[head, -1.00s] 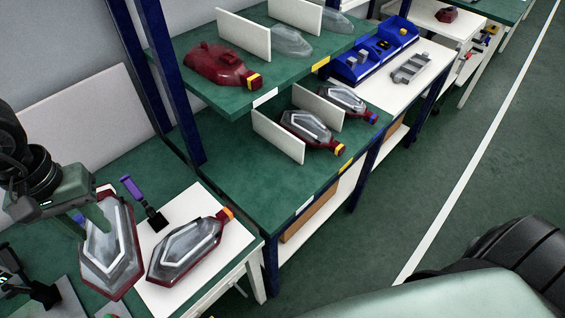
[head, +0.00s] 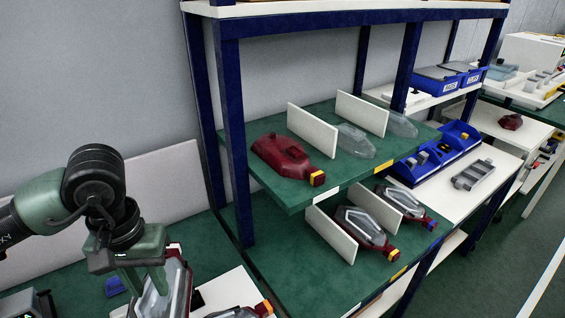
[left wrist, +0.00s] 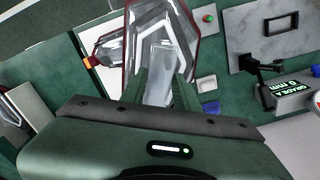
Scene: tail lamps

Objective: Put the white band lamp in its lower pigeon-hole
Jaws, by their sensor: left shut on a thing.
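My left gripper (head: 140,279) is shut on a red-backed, clear-fronted lamp (head: 176,285). In the left wrist view the held lamp (left wrist: 165,45) stretches up from between the fingers to the top edge. Its far end is cut off there; in the head view a pale patch shows at its top, likely the white band. The lower shelf (head: 290,260) has white dividers (head: 330,235) and lamps with yellow (head: 365,228) and blue (head: 405,204) bands. The held lamp is left of this shelf, apart from it. My right gripper is not in view.
An orange-banded lamp (left wrist: 103,47) lies beside the held one. The upper shelf (head: 290,192) holds a red yellow-banded lamp (head: 283,157) and clear covers (head: 355,141). A blue rack post (head: 233,140) stands left of the shelves. Green shelf surface is bare at the lower left.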

